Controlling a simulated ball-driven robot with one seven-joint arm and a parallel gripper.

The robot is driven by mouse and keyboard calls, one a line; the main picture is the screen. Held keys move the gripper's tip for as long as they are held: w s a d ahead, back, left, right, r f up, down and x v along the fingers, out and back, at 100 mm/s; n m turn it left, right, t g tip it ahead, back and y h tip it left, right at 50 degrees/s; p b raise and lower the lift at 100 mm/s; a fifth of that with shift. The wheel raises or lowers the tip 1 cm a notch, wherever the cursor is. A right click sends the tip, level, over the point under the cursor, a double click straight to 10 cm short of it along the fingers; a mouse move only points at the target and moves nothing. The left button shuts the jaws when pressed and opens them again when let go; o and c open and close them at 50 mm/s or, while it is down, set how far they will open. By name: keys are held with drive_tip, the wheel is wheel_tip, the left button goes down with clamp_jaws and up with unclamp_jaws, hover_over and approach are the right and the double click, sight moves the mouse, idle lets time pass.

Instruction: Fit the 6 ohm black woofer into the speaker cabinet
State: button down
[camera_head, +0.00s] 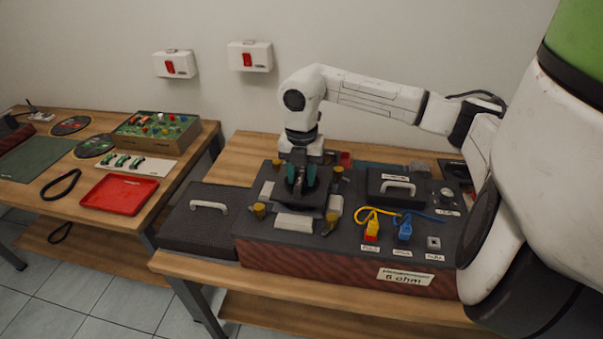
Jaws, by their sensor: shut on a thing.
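The speaker cabinet (300,258) lies on the right table, a wide dark box with a reddish front and a "6 ohm" label. My gripper (300,190), with teal fingers, points down over its left part. It is shut on a black, flat, squarish piece that looks like the black woofer (308,212). The woofer sits at or just above the cabinet top, among yellow knobs (259,210) and pale pads (293,221). Whether it is seated or still above the opening I cannot tell. My fingers hide its middle.
A black lid with a handle (395,188), a yellow plug (371,230) and a blue plug (405,229) are on the cabinet's right part. A black case (200,232) stands left of it. The left table holds a red tray (119,195) and a green board box (155,131).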

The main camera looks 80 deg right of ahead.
drive_tip(key=shift+f+b, duration=0.45)
drive_tip(key=shift+f, duration=0.15)
drive_tip(key=shift+f+b, duration=1)
drive_tip(key=shift+f, duration=0.2)
drive_tip(key=c, duration=0.6)
unclamp_jaws()
wheel_tip(320, 180, up, 11)
drive_tip(key=shift+f+b, duration=0.1)
drive_tip(key=shift+b, duration=0.45)
